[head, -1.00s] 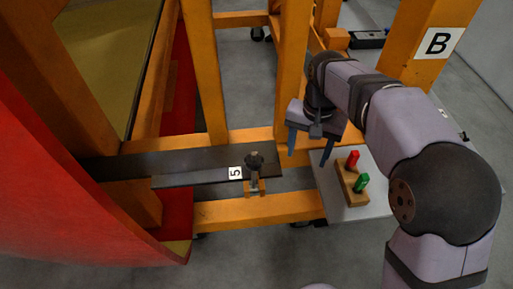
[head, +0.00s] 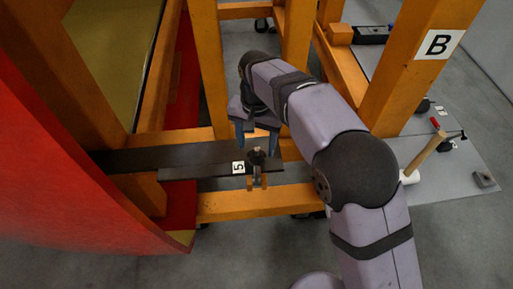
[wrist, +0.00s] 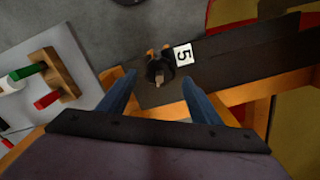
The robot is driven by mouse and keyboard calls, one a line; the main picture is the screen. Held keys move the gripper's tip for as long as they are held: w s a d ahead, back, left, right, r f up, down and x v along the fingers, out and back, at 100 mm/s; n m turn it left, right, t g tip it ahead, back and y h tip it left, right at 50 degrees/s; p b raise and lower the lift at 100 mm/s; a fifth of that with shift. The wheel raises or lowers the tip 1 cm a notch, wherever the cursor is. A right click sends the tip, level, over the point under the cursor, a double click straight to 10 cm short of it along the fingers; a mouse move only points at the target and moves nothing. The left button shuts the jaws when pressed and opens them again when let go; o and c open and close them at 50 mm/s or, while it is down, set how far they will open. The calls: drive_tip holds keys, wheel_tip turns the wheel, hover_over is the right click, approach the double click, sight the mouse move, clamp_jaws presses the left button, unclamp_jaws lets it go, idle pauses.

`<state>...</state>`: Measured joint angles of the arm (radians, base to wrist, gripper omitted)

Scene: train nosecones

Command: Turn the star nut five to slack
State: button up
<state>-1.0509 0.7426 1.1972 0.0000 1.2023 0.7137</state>
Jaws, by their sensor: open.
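The star nut five is a dark knob on a pale stud (head: 256,160), beside the white label "5" (head: 238,168) on the dark bar (head: 200,172). In the wrist view the star nut (wrist: 161,70) lies between the lines of my fingers, just past their tips, with its label (wrist: 183,54) to the right. My gripper (head: 257,147) is open and empty, its blue fingers pointing down over the bar near the nut. I cannot tell the exact height gap. An orange-brown forked bracket (head: 258,183) sits at the nut's near side.
Orange beams stand around the bar, one marked "B" (head: 438,44). The red nosecone shell (head: 60,200) fills the left. A grey board (head: 460,180) with a mallet (head: 426,156) lies right. A wooden block (wrist: 54,72) with red and green pegs shows in the wrist view.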

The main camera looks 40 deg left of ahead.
sight(257, 148)
drive_tip(key=shift+f+p, duration=0.55)
drive_tip(key=shift+f, duration=1.3)
drive_tip(key=c, duration=1)
drive_tip(key=shift+c, duration=0.2)
